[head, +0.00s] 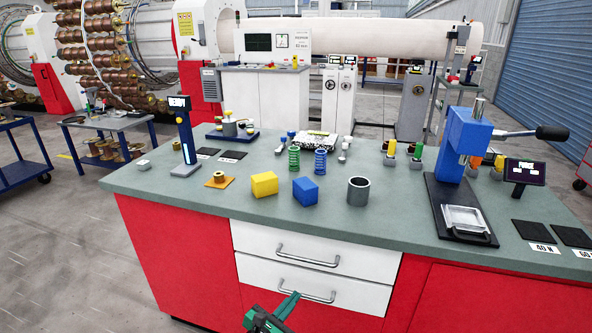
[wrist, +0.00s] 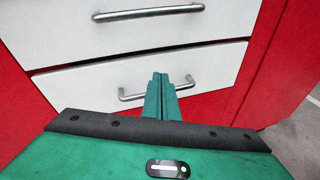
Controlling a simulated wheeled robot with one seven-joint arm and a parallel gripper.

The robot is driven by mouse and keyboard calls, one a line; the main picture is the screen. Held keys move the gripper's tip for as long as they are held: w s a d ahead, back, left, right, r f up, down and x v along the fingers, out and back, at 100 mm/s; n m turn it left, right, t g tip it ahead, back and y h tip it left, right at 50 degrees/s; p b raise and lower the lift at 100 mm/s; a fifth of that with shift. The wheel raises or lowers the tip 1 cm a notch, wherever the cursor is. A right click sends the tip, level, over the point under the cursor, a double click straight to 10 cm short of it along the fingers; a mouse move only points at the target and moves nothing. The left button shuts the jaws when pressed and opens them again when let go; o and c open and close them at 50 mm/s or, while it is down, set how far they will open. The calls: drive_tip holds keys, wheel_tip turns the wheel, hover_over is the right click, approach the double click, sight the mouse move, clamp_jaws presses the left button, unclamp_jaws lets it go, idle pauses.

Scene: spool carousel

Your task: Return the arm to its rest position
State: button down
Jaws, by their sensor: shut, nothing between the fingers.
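My gripper (head: 284,306) is green and shows at the bottom middle of the head view, in front of the red and white workbench and below its top. In the wrist view my gripper (wrist: 160,84) has its two fingers together, with nothing between them. The fingers point toward the lower white drawer (wrist: 215,76) and overlap its handle in the picture. I cannot tell whether they touch it. The upper drawer (head: 300,248) is above, and both drawers look closed.
The bench top (head: 270,210) holds a yellow block (head: 264,184), a blue block (head: 305,191), a grey cup (head: 358,190), green and blue springs, and a blue press (head: 462,145) at right. Open floor (head: 70,250) lies left of the bench.

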drive_tip(key=w+d+r+m+g, duration=0.1)
drive_tip(key=d+r+m+g, duration=0.4)
drive_tip(key=d, duration=0.3)
drive_tip(key=w+d+r+m+g, duration=0.1)
drive_tip(key=d+r+m+g, duration=0.25)
drive_tip(key=d+m, duration=0.45)
drive_tip(key=s+d+r+m+g+y, duration=0.1)
drive_tip(key=s+d+r+m+y, duration=0.2)
drive_tip(key=d+r+m, duration=0.3)
drive_tip(key=s+d+r+m+g+y, duration=0.1)
drive_tip(key=s+d+r+m+y, duration=0.3)
drive_tip(key=r, duration=0.4)
drive_tip(key=s+d+r+m+t, duration=0.1)
drive_tip(key=s+d+r+m, duration=0.45)
drive_tip(key=r, duration=0.25)
drive_tip(key=s+d+f+m+g, duration=0.1)
drive_tip(key=s+d+m+g, duration=0.1)
drive_tip(key=s+d, duration=0.3)
drive_tip(key=s+d+f+m+g+y, duration=0.1)
drive_tip(key=s+d, duration=0.4)
drive_tip(key=s, duration=0.7)
drive_tip(key=shift+s+d+m+g, duration=0.15)
drive_tip(key=shift+d+m+g, duration=0.3)
drive_tip(key=shift+m, duration=0.8)
drive_tip(key=shift+a+f, duration=0.1)
drive_tip(key=shift+a, duration=0.05)
